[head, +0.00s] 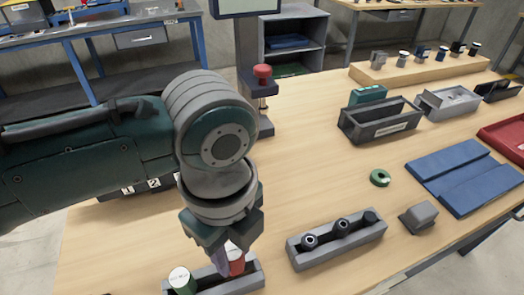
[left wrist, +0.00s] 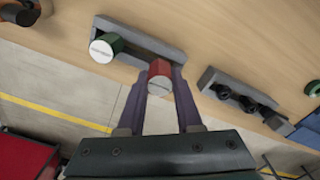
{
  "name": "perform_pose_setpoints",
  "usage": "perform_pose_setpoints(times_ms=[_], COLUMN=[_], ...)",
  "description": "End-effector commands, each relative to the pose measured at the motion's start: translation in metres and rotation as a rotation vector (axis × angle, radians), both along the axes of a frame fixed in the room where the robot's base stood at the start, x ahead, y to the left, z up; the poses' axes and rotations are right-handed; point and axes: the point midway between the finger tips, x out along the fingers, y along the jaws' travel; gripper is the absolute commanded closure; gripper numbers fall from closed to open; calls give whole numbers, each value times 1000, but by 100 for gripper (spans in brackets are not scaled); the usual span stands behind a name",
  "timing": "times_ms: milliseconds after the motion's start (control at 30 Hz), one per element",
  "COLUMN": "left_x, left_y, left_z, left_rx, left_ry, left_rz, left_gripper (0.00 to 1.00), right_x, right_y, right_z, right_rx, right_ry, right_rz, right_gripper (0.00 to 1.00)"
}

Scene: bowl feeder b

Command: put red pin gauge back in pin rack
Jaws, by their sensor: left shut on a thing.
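The red pin gauge (head: 236,264) is held upright or nearly so between the fingers of my left gripper (head: 226,258). In the left wrist view the red pin gauge (left wrist: 160,69) shows its pale labelled end between the two fingers (left wrist: 160,95). The grey pin rack (head: 249,280) is right at it, and it also shows in the left wrist view (left wrist: 150,42). A green pin gauge (head: 181,280) with a white labelled top stands in the rack's left part. The red pin's lower end is hidden, so I cannot tell whether it is seated. My right gripper is out of view.
A second grey rack (head: 340,245) with several dark pieces stands to the right. Grey bins (head: 380,122) stand behind. Bare wood lies between them.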

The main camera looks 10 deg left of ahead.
Motion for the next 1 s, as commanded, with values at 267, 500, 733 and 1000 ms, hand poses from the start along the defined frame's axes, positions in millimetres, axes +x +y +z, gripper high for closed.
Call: perform_pose_setpoints(times_ms=[267, 500, 733, 1000], left_x=[0, 0, 0, 0], left_y=[0, 0, 0, 0], left_z=[-5, -12, -11, -11], left_rx=[0, 0, 0, 0], left_ry=[0, -1, 0, 0], left_rz=[1, 1, 1, 1], left_gripper=[100, 100, 50, 36], right_x=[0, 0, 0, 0], right_y=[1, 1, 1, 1], right_z=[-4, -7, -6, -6], right_rx=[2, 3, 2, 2], right_ry=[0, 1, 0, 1], right_rz=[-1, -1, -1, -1], right_gripper=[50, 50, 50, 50])
